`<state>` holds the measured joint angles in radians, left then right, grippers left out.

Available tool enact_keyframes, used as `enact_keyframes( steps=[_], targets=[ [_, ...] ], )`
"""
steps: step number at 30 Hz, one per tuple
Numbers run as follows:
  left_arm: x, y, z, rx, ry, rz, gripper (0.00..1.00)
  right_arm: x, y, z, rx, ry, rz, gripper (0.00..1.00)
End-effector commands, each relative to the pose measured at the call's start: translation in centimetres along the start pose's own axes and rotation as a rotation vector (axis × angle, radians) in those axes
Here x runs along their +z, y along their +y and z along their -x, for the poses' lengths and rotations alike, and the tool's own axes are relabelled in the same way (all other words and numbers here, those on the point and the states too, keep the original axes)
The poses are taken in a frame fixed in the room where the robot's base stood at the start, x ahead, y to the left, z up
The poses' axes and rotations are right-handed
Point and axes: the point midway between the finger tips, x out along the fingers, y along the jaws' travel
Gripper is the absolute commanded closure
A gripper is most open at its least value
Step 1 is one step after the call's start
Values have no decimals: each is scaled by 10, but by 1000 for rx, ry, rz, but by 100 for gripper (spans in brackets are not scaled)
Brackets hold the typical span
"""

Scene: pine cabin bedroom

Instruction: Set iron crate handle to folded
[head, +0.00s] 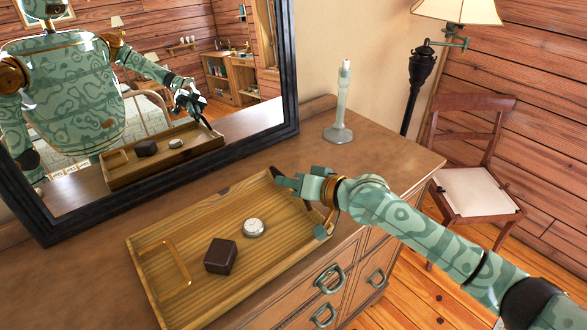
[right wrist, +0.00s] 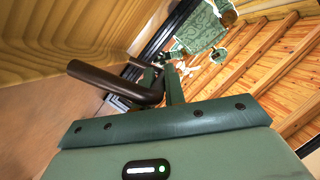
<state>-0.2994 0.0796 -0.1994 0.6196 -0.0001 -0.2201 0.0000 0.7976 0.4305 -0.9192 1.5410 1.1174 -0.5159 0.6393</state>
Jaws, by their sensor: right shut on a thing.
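The wooden crate (head: 200,222) is a shallow tray on the dresser top. Its dark iron handle is at the right end, mostly covered by my right gripper (head: 299,188) in the head view. In the right wrist view, the iron handle (right wrist: 108,80) is a dark bent bar beside the crate's wooden wall (right wrist: 70,28). My right gripper's fingers (right wrist: 162,82) are shut on the handle near its bend. The handle's exact angle is hard to tell. My left gripper is not in view.
A dark brown block (head: 220,257) and a small round pale tin (head: 254,228) lie in the crate. A pale candlestick (head: 338,130) stands behind on the dresser (head: 385,150). A framed mirror (head: 286,85) is behind the crate. A chair (head: 475,185) stands to the right.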

Motion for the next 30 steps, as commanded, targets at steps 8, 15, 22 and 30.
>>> enact_keyframes(
  steps=[8, 15, 22, 30],
  targets=[
    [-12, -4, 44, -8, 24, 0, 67, 6, -10, -2, 73, -3, 175, 100],
    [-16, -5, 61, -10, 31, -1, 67, 14, -10, -6, 112, -2, 270, 100],
    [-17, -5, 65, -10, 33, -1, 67, 18, -8, -7, 127, -2, 305, 100],
    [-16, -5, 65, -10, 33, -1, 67, 18, -7, -7, 129, -2, 308, 100]
  ],
)
